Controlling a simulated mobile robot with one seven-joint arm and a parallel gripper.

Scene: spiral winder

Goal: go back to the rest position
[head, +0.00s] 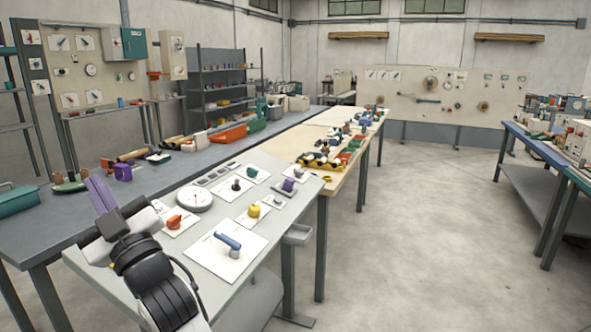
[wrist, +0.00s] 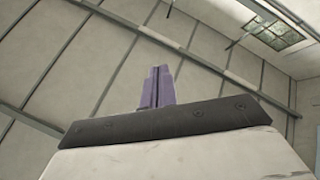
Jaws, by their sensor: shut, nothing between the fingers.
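My gripper (head: 101,195) is at the lower left of the head view, above the left end of the near light-grey table (head: 120,266). Its purple fingers point up, shut together with nothing between them. In the wrist view the shut purple fingers (wrist: 158,87) stand against the bare wall and ceiling. The black and white arm behind them hides part of the table's front left corner.
The near table carries a blue-handled part (head: 228,240) on a white plate, a round white dial (head: 194,198), an orange knob (head: 174,221) and a yellow knob (head: 254,211). A teal box (head: 15,201) lies far left. Open floor (head: 420,230) lies to the right.

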